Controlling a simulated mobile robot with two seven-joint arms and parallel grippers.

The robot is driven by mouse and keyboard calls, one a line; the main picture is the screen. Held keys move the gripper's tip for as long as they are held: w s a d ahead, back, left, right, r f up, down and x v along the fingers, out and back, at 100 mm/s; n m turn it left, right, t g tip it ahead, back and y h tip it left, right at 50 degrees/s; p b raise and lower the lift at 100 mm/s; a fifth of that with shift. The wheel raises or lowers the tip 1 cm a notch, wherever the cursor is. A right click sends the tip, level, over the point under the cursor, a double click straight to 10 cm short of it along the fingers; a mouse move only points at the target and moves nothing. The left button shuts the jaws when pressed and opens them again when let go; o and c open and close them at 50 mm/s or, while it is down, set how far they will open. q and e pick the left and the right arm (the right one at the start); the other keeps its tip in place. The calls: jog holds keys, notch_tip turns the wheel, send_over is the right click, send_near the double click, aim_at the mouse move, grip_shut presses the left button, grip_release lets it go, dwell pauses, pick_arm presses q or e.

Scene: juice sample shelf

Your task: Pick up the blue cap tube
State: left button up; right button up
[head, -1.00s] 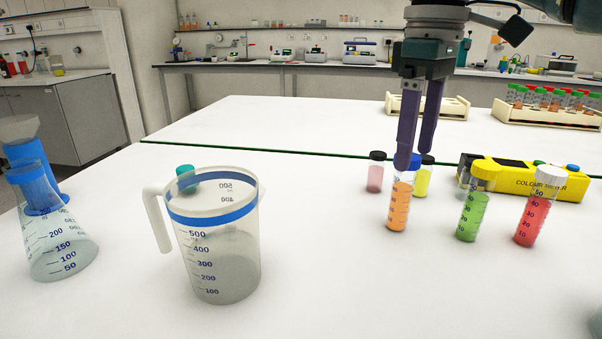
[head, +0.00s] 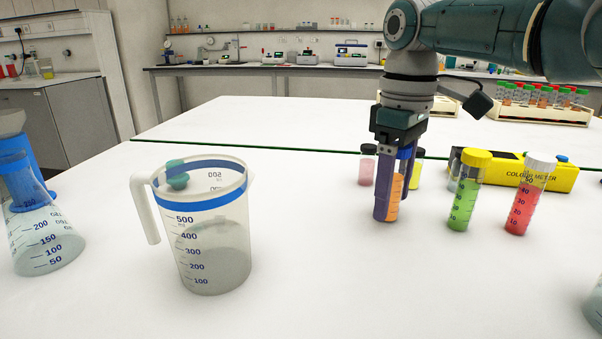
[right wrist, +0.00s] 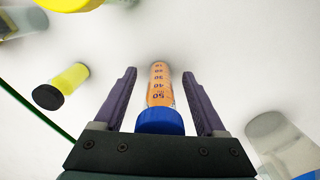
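The blue cap tube (head: 397,188) holds orange liquid and stands upright on the white table. It also shows in the right wrist view (right wrist: 160,95), with its blue cap close to the gripper's palm. My right gripper (head: 394,205) is lowered around the tube and points down. In the right wrist view its two purple fingers (right wrist: 159,100) stand apart, one on each side of the tube, with a gap on both sides. My left gripper is not in view.
A yellow-capped green tube (head: 463,195) and a white-capped red tube (head: 527,200) stand to the right. A pink tube (head: 367,168), a yellow tube (head: 416,172) and a yellow colour meter (head: 548,176) are behind.

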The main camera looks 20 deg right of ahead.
grip_shut()
dwell(0.3)
jog(key=shift+r, duration=0.1)
